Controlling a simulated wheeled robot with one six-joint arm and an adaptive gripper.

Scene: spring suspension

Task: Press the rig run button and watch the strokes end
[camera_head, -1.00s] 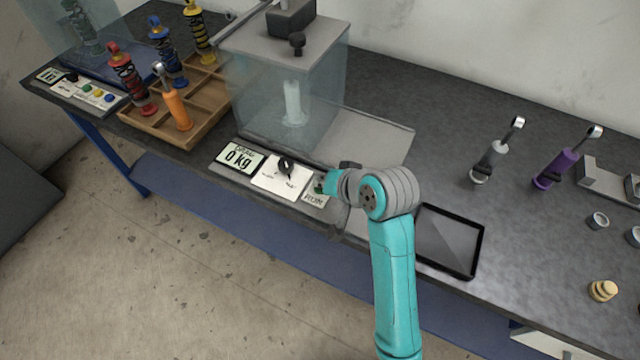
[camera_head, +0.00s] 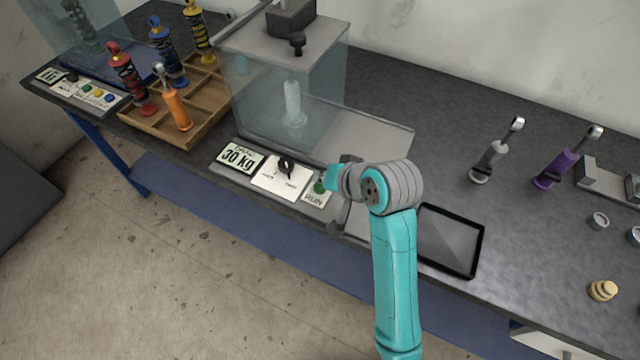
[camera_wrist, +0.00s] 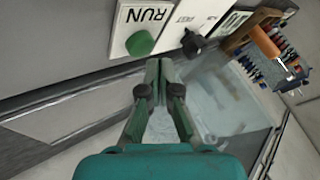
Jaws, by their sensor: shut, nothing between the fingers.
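The green run button (camera_head: 319,188) sits on its white RUN plate (camera_head: 315,199) at the rig's front edge. In the wrist view the button (camera_wrist: 140,43) lies just beyond and to the left of my gripper (camera_wrist: 160,65), whose fingers are shut and empty, with a gap showing between tip and button. The rig display (camera_head: 240,157) reads 30 kg. A dial plate with a black knob (camera_head: 286,166) is between display and button. The clear rig enclosure (camera_head: 340,75) holds a pale upright cylinder (camera_head: 292,103).
A wooden tray (camera_head: 196,136) with several coloured shocks stands left of the rig. A black-rimmed tray (camera_head: 449,240) lies right of my arm. A grey shock (camera_head: 489,162) and a purple shock (camera_head: 555,168) stand farther right, with open bench between.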

